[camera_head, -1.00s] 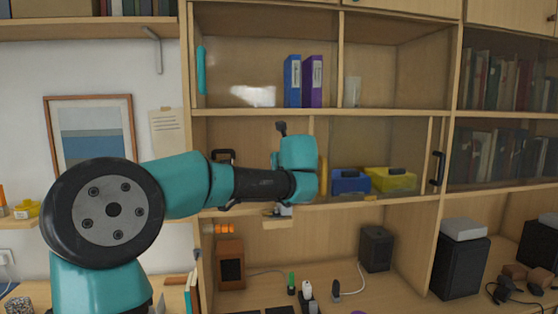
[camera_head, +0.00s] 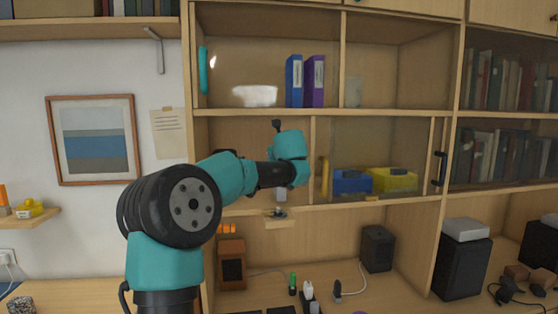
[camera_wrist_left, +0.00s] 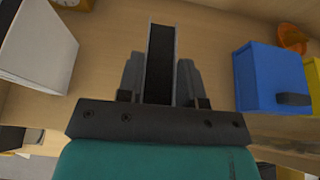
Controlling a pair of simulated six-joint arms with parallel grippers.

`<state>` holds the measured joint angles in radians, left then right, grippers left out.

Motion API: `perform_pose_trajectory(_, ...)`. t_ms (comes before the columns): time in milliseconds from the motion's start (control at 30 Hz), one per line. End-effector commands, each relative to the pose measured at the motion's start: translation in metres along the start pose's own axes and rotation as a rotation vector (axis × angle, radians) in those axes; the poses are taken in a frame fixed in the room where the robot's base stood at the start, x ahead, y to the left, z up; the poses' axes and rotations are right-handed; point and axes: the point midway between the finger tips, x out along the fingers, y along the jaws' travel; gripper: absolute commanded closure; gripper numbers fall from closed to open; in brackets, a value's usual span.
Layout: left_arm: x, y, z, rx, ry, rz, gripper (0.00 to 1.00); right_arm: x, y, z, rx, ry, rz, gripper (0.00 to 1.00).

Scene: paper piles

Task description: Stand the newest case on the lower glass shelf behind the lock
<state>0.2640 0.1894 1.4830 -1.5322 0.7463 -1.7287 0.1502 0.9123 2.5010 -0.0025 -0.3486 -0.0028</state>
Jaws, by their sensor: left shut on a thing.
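My left gripper (camera_wrist_left: 160,85) is shut on a dark, narrow, case-like thing (camera_wrist_left: 160,62) in the left wrist view, held between its two fingers over pale wood. In the head view my left wrist is at the lower shelf's left bay and hides the fingers and the held thing. A blue case (camera_head: 351,181) and a yellow case (camera_head: 393,180) stand to the right on the lower shelf. A blue case also shows at the right of the wrist view (camera_wrist_left: 272,77). A small dark lock-like piece (camera_head: 278,213) sits at the shelf's front edge. My right gripper is not in view.
A yellow ring-like thing (camera_head: 323,177) stands beside the bay divider. A white box-like thing (camera_wrist_left: 35,45) lies left of my gripper in the wrist view, with an orange thing (camera_wrist_left: 292,38) at right. Binders (camera_head: 305,81) stand on the shelf above. A black handle (camera_head: 439,168) is at right.

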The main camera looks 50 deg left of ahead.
Motion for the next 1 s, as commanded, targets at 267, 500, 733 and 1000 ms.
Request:
perform_pose_trajectory(267, 0.029, 0.012, 0.012, -0.007, 0.000, 0.013, 1.00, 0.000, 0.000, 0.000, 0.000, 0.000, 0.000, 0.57)
perform_pose_trajectory(500, 0.037, 0.013, 0.009, -0.006, 0.000, 0.013, 1.00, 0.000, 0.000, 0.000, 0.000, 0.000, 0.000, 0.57)
perform_pose_trajectory(733, 0.037, 0.013, 0.009, -0.006, 0.000, 0.013, 1.00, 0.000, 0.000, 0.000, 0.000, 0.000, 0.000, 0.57)
perform_pose_trajectory(1000, 0.038, 0.013, 0.005, -0.005, 0.000, 0.013, 0.57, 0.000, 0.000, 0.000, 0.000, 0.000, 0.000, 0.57)
